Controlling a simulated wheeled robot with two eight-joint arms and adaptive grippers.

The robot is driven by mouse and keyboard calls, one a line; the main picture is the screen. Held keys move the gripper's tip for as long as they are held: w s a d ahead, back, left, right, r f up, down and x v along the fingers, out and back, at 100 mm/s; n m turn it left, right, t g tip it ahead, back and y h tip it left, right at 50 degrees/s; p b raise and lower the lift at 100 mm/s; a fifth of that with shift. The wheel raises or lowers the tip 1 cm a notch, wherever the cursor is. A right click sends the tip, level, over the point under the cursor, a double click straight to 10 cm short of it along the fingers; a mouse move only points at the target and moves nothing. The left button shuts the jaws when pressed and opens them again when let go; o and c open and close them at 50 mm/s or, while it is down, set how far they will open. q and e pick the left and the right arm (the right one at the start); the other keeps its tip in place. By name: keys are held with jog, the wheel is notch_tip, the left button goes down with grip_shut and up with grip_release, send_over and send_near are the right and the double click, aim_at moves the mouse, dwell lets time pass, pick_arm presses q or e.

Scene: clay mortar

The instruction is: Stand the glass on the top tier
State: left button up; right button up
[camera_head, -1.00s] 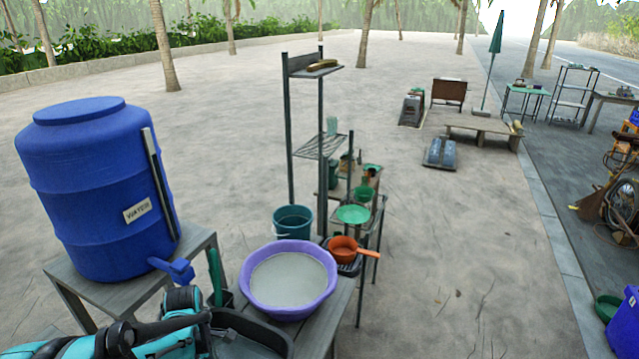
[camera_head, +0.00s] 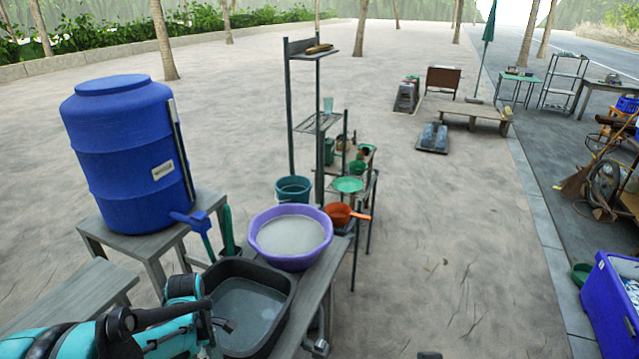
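A pale teal, see-through glass (camera_head: 328,104) stands upright on the wire middle tier (camera_head: 316,123) of a tall grey shelf rack. The top tier (camera_head: 305,47) is a narrow board above it, with a yellowish-brown long object (camera_head: 319,49) lying on it. My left arm comes in at the lower left, well short of the rack. Its gripper (camera_head: 222,325) shows small and dark over the grey basin; its fingers are too unclear to tell open from shut. I see nothing in it.
A purple bowl (camera_head: 326,243) of greyish liquid, a dark grey basin (camera_head: 285,281), a teal bucket (camera_head: 293,189) and an orange pan (camera_head: 340,213) stand before the rack. A blue barrel (camera_head: 122,160) stands left on a table. Open sand (camera_head: 450,220) lies to the right.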

pick_arm(q)
jog(key=shift+w+d+f+m, duration=0.25)
jog(key=shift+w+d+m, duration=0.35)
jog(key=shift+m, duration=0.3)
jog(key=shift+d+m, duration=0.2)
jog(key=shift+m, duration=0.3)
jog(key=m, duration=0.1)
jog(key=d+m, duration=0.1)
jog(key=shift+s+d+r+m, duration=0.1)
jog(key=shift+s+d+m, duration=0.05)
jog(key=shift+m, duration=0.15)
jog(key=d+m, duration=0.7)
jog(key=m, duration=0.7)
notch_tip(320, 180, down, 14)
jog(key=b, duration=1.3)
jog(key=shift+w+b, duration=0.2)
jog(key=shift+b, duration=0.1)
pick_arm(e)
notch_tip(320, 180, down, 14)
jog(key=shift+w, duration=0.4)
pick_arm(q)
jog(key=shift+d, duration=0.1)
pick_arm(e)
jog(key=shift+r, duration=0.1)
